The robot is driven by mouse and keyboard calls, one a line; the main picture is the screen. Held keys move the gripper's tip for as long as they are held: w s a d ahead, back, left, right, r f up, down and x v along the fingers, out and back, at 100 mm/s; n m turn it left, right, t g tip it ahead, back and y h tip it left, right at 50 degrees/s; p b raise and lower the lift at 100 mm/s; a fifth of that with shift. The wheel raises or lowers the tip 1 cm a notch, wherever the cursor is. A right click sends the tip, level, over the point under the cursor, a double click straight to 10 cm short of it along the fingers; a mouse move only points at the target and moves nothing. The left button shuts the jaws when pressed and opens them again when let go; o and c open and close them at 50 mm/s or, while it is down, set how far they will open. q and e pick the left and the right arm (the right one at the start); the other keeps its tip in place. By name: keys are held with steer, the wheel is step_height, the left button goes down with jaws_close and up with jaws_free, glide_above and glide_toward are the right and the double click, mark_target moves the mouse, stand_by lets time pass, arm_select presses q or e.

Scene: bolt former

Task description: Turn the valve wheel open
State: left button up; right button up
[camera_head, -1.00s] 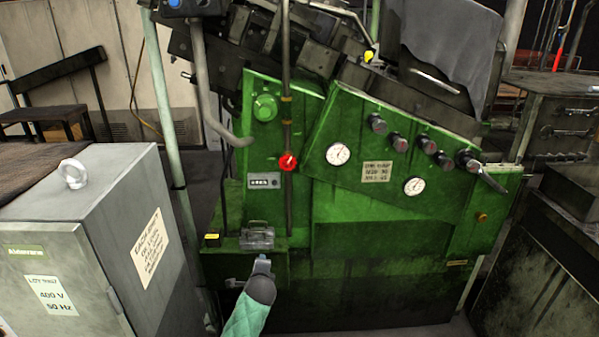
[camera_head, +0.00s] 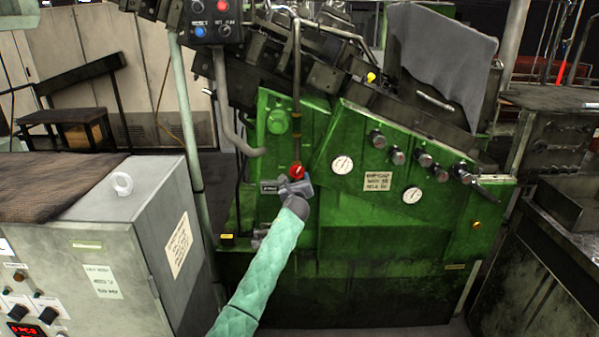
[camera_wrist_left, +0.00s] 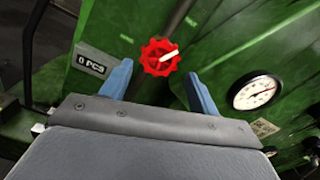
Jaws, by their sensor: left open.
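The red valve wheel (camera_head: 296,171) sits on the vertical pipe at the front of the green machine. In the left wrist view the wheel (camera_wrist_left: 160,57) shows its scalloped rim and a pale pointer slanting up to the right. My left gripper (camera_head: 297,181) is just below the wheel in the head view and hides its lower edge. In the left wrist view its two blue fingers (camera_wrist_left: 158,84) are spread apart, with the wheel beyond and between their tips. I see no contact. My right gripper is not in view.
The green machine (camera_head: 350,230) carries a counter (camera_wrist_left: 90,63) left of the wheel and a gauge (camera_head: 342,164) to the right. Several knobs (camera_head: 397,157) line its sloped panel. A grey cabinet (camera_head: 120,230) stands at left, beside a pale green post (camera_head: 188,130).

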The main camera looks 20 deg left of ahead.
mark_target(297, 172)
arm_select(q)
steer(key=p+x, duration=0.1)
steer(key=x, duration=0.4)
steer(key=shift+w+r+p, duration=0.1)
steer(key=shift+w+p, duration=0.1)
steer(key=shift+p, duration=0.15)
steer(key=shift+w+a, duration=0.2)
steer(key=shift+w, duration=0.45)
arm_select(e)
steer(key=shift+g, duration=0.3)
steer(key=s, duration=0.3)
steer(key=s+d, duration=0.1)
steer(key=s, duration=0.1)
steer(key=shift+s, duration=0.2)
arm_select(q)
steer(key=c, duration=0.6)
steer(key=shift+c, duration=0.5)
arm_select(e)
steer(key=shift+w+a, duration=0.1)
